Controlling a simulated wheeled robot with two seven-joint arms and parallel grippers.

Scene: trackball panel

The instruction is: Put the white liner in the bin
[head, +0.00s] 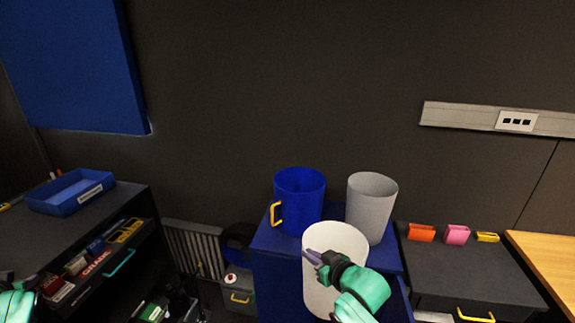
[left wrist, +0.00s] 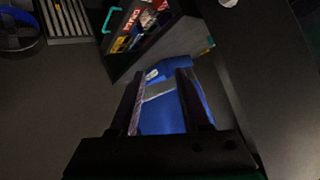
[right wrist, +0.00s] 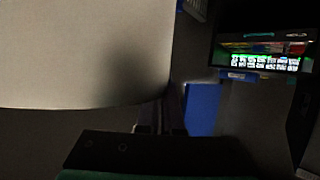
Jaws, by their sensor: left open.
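The white liner (head: 330,275), an open-topped cylinder, is at the front of the blue cabinet and overlaps its front in the head view. My right gripper (head: 314,257) is at its wall, with the fingers shut on it; the liner fills the upper left of the right wrist view (right wrist: 80,50). A blue bin-like container (head: 298,200) with a yellow handle and a grey bin-like container (head: 371,210) stand upright behind it; I cannot tell which is the bin. My left gripper (left wrist: 160,105) is open and empty; only part of its arm shows at the head view's lower left.
The blue cabinet (head: 275,240) carries both containers. Left, a dark bench holds a blue tray (head: 70,192) above an open drawer (head: 100,262). Right, a dark cabinet top (head: 460,270) has orange, pink and yellow holders at its back. A dark round container (head: 237,245) is low beside the radiator.

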